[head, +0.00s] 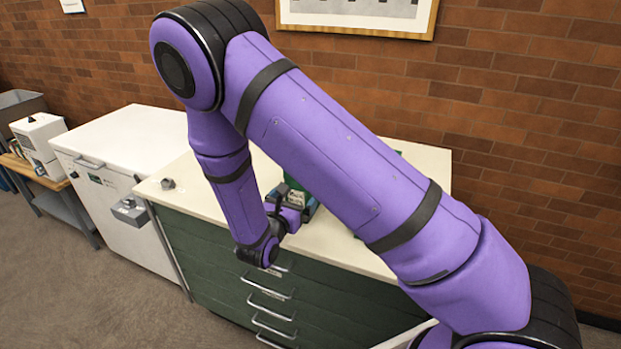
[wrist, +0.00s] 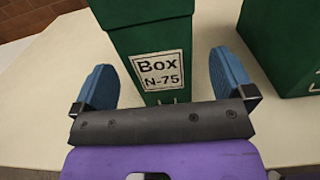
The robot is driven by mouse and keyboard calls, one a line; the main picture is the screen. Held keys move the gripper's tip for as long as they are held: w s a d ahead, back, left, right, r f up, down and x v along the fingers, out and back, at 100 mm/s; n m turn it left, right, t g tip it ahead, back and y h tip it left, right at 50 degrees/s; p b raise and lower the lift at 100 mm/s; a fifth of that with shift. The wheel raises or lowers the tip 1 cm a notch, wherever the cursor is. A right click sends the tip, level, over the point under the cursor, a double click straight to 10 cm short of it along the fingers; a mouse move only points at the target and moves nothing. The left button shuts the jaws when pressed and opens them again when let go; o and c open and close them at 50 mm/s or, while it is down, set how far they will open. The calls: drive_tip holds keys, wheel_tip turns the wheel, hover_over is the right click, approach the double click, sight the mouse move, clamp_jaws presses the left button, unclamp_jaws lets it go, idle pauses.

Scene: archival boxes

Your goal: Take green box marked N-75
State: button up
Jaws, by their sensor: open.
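The green box marked "Box N-75" (wrist: 150,40) stands on the cream cabinet top in the wrist view, its white label facing me. My gripper (wrist: 162,80) is open, with one blue finger on each side of the box's lower front. A gap shows between each finger and the box, more on the right. In the head view my gripper (head: 294,206) is over the cabinet top, and my arm hides most of the box; only a bit of green (head: 293,183) shows there.
A second green box (wrist: 285,45) stands to the right in the wrist view. The boxes stand on a green drawer cabinet with a cream top (head: 330,238). A small grey object (head: 168,184) lies at its left end. A white chest (head: 120,140) stands left, and a brick wall behind.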

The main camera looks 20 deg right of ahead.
drive_tip(key=shift+x, duration=2.6)
drive_tip(key=shift+w+a, duration=0.1)
drive_tip(key=c, duration=1.3)
drive_tip(key=shift+r, duration=0.1)
